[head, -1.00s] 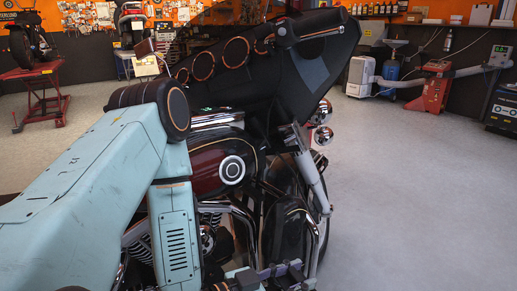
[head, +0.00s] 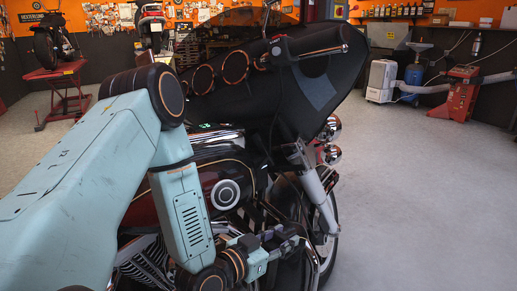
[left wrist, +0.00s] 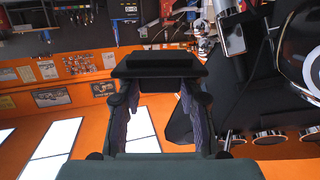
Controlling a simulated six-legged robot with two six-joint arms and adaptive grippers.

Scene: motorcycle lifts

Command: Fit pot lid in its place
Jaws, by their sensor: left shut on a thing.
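My left gripper (head: 290,243) reaches out in front of the motorcycle's lower side in the head view. In the left wrist view its two fingers (left wrist: 160,100) are closed on a black, flat, wide thing (left wrist: 160,67) seen nearly edge-on. It looks like the pot lid, but its full shape is hidden. In the head view I cannot make the held thing out against the dark motorcycle. No pot or lid seat can be told in either view. My right gripper is in neither view.
A black and dark red motorcycle (head: 226,193) stands close ahead, its handlebar and fairing (head: 300,95) reaching up to the right. A red lift (head: 62,85) stands at the back left. A red machine (head: 462,97) stands at the back right. The grey floor (head: 425,200) on the right is clear.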

